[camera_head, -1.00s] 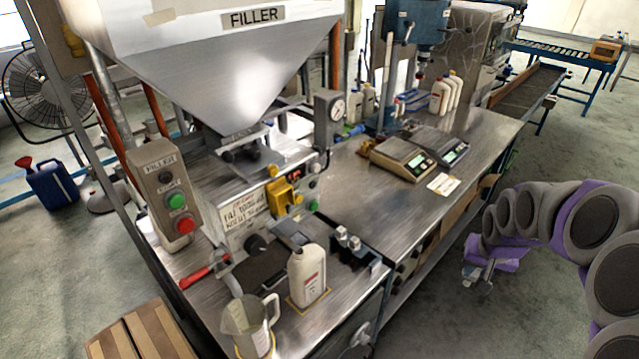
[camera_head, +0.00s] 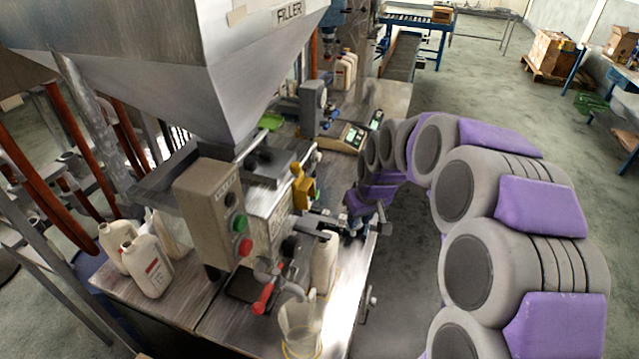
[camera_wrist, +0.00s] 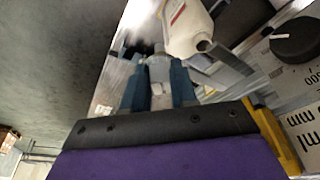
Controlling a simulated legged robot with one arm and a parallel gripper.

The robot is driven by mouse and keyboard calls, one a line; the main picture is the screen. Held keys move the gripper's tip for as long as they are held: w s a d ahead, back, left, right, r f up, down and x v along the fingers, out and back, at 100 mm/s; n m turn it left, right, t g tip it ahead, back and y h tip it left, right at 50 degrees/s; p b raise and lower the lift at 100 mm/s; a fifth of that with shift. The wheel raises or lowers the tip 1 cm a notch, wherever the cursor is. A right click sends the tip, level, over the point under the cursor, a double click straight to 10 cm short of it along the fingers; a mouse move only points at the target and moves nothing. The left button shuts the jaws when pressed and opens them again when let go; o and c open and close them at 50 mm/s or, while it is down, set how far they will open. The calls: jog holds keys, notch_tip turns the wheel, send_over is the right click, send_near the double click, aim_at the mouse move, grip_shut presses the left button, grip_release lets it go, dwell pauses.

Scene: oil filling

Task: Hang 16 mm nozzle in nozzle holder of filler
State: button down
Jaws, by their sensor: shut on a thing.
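The filler (camera_head: 215,75) is a steel hopper over a machine with a control box. My gripper (camera_head: 367,215) is at the right front edge of its bench, close to the filling spout. In the wrist view my gripper (camera_wrist: 157,88) has its two blue fingers closed on a grey metal cylindrical piece, the nozzle (camera_wrist: 158,70). The nozzle holder cannot be made out clearly; my gripper covers that corner of the bench. A white bottle (camera_head: 324,265) stands just left of my gripper, and the bottle (camera_wrist: 188,28) is just beyond the fingers in the wrist view.
A clear beaker (camera_head: 299,325) and a red handle (camera_head: 263,300) are at the bench front. A yellow part (camera_head: 303,188) sits on the machine. White bottles (camera_head: 152,265) stand at the left. The floor right of the bench is open.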

jog(key=r+n+p, duration=0.1)
jog(key=r+n, duration=0.1)
jog(key=w+a+r+n+y+p, duration=0.1)
jog(key=r+n, duration=0.1)
jog(key=a+r+n+g, duration=0.1)
jog(key=r+n, duration=0.1)
jog(key=shift+w+r+n+y+p, duration=0.1)
jog(key=shift+w+n+y+p, duration=0.1)
jog(key=shift+n+y+p, duration=0.15)
jog(key=a+r+n, duration=0.2)
jog(key=a+n, duration=0.1)
jog(key=a, duration=0.3)
notch_tip(320, 180, down, 9)
jog(key=d+b, duration=0.1)
jog(key=b, duration=0.1)
jog(key=shift+w+g, duration=0.15)
jog(key=shift+g, duration=0.25)
jog(key=c, duration=1.2)
grip_release()
jog(key=o, duration=0.4)
jog(key=shift+d, duration=0.3)
